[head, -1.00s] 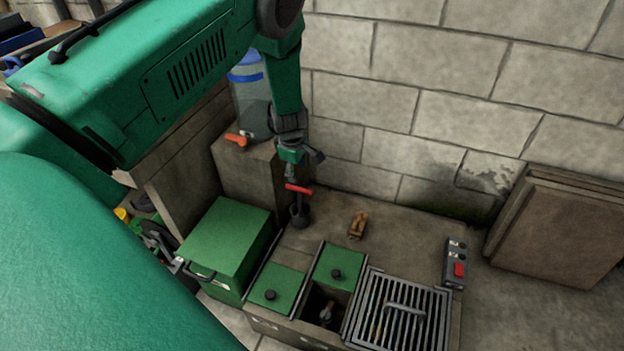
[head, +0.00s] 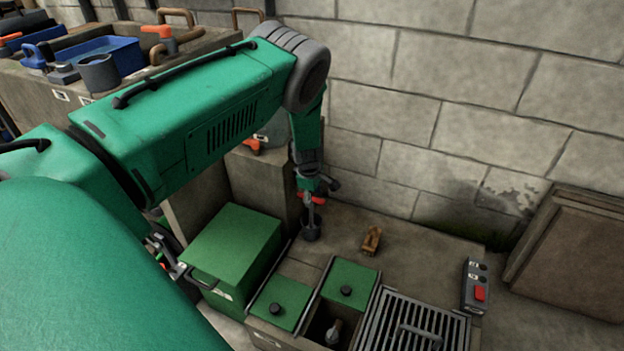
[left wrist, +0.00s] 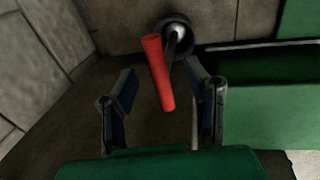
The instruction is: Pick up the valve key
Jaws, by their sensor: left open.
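The valve key has a red crossbar handle (head: 316,199) on a thin grey shaft. It stands upright in a dark round cup (head: 311,231) on the stone ledge. My left gripper (head: 317,187) is over it, pointing down, and partly hides the handle in the head view. In the left wrist view, the red handle (left wrist: 158,72) lies slightly tilted between and just beyond the open fingers of my left gripper (left wrist: 166,88). I see a gap on both sides, and nothing is held. My right gripper is not in view.
A green box (head: 235,248) stands left of the cup. Green lids (head: 350,283), an open pit slot and a metal grate (head: 425,325) lie in front. A small wooden piece (head: 372,240) and a control box with a red button (head: 475,286) are to the right. The block wall is close behind.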

